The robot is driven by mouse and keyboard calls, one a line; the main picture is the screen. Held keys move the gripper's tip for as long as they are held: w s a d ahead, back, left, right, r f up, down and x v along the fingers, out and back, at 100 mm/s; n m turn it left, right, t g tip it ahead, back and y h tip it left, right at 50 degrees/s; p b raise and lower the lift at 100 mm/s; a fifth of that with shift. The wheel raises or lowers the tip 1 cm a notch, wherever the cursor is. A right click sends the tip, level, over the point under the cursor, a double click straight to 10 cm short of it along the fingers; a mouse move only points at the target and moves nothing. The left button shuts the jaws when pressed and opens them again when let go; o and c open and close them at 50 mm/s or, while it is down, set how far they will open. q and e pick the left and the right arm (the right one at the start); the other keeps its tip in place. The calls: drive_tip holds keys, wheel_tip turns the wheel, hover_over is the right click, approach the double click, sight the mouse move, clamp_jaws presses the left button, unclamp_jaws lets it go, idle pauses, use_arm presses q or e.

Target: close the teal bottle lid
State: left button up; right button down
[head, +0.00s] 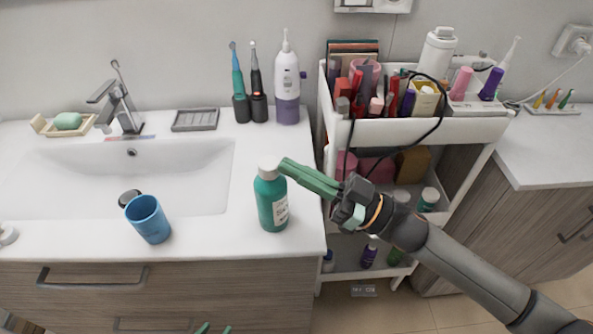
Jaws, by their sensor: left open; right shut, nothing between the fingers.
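The teal bottle (272,205) stands upright on the white counter near its right edge, with a pale label on its side. Its white lid (267,171) sits on top; I cannot tell how tightly it is seated. My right gripper (284,163) is shut and empty. Its green fingers reach in from the right, with the tips right beside the lid; I cannot tell whether they touch it. My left gripper (215,329) is open at the bottom edge, in front of the counter and well below the bottle. Only its fingertips show.
Electric toothbrushes and a white-purple flosser (287,85) stand behind. The crowded white cart (425,131) is on the right. Counter around the bottle is clear.

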drive_tip(key=shift+f, duration=0.2)
wheel_tip(320, 180, up, 4)
drive_tip(key=p, duration=0.4)
drive_tip(key=r+b+v, duration=0.1)
drive_tip(key=b+v, duration=0.2)
drive_tip(key=v, duration=0.7)
wheel_tip(320, 180, down, 17)
drive_tip(key=w+d+m+t+h, duration=0.2)
drive_tip(key=m+t+h, duration=0.6)
drive_tip(key=h, duration=0.4)
drive_tip(key=s+d+f+m+g+h, duration=0.1)
drive_tip(key=s+d+f+g+h, duration=0.1)
drive_tip(key=s+f, duration=0.4)
drive_tip(key=s+d+f+m+g+h+p, duration=0.1)
drive_tip(key=s+d+f+m+g+h, duration=0.1)
drive_tip(key=s+f+g+h, duration=0.2)
drive_tip(key=s+f+g, duration=0.1)
drive_tip(key=s+f, duration=0.2)
drive_tip(key=f, duration=0.4)
drive_tip(key=shift+s+f, duration=0.25)
drive_tip(key=shift+s, duration=0.1)
drive_tip(key=shift+w+a, duration=0.1)
